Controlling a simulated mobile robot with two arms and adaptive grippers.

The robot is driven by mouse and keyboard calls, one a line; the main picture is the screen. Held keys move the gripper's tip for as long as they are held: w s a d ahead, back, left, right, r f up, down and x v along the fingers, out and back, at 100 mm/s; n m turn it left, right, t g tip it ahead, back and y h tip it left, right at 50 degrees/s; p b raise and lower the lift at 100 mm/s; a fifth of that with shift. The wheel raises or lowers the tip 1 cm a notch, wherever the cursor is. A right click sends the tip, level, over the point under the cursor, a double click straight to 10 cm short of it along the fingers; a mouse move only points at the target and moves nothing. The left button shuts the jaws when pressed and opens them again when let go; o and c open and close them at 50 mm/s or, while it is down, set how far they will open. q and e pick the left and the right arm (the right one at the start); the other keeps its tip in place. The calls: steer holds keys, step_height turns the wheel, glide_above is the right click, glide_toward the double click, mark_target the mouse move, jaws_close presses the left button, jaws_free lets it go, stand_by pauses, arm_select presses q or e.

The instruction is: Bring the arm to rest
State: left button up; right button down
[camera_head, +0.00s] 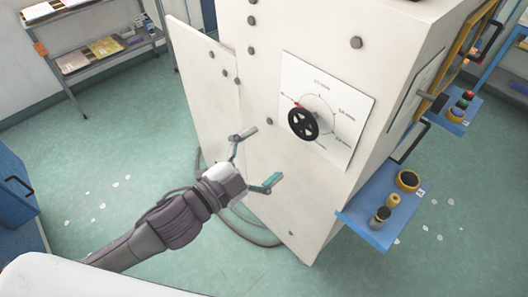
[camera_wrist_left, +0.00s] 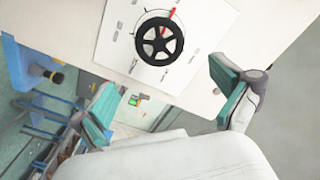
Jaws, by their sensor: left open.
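My left gripper (camera_head: 257,160) is open and empty in the head view, in front of the white machine cabinet (camera_head: 262,80) and below left of its dial. In the left wrist view its two teal-padded fingers (camera_wrist_left: 168,102) are spread wide with nothing between them. A black handwheel (camera_head: 303,123) with a red pointer sits on a white dial plate (camera_head: 345,100). The handwheel also shows in the left wrist view (camera_wrist_left: 159,41), beyond the fingertips and apart from them. My right gripper is not in view.
A blue shelf (camera_head: 370,228) with several knobs juts from the cabinet's right side. A metal rack (camera_head: 95,60) stands at the back left and a blue cabinet (camera_head: 18,200) at the left edge. Cables lie at the machine's base. The green floor (camera_head: 100,170) left of the machine is mostly free.

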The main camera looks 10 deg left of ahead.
arm_select(q)
steer(key=shift+f, duration=0.1)
steer(key=w+a+f+n+g+y, duration=0.1)
steer(key=w+a+f+n+y, duration=0.15)
steer(key=f, duration=0.45)
steer(key=w+a+f+n+y+b, duration=0.1)
steer(key=a+f, duration=0.2)
steer(key=f, duration=0.4)
steer(key=w+a+f+n+g+y, duration=0.1)
steer(key=w+a+f+y, duration=0.1)
steer(key=f, duration=0.5)
steer(key=s+a+f+n+g+y+b, duration=0.1)
steer(key=s+a+f+n, duration=0.15)
steer(key=f, duration=0.65)
steer(key=s+a+f+n+g+y, duration=0.15)
steer(key=a+f, duration=0.25)
steer(key=f, duration=0.5)
steer(key=s+a+f+n+g+y+b, duration=0.1)
steer(key=s+a+f+n+g+y, duration=0.25)
steer(key=s+f, duration=1.35)
steer(key=s+f+n+g, duration=0.1)
steer(key=s+f, duration=0.4)
steer(key=s, duration=0.5)
steer(key=s+d+f+n+g, duration=0.1)
steer(key=s+f+g, duration=0.3)
steer(key=s, duration=0.6)
steer(key=shift+f+g+h+b, duration=0.3)
steer(key=shift+f+h+b, duration=0.05)
steer(key=shift+f+h, duration=0.1)
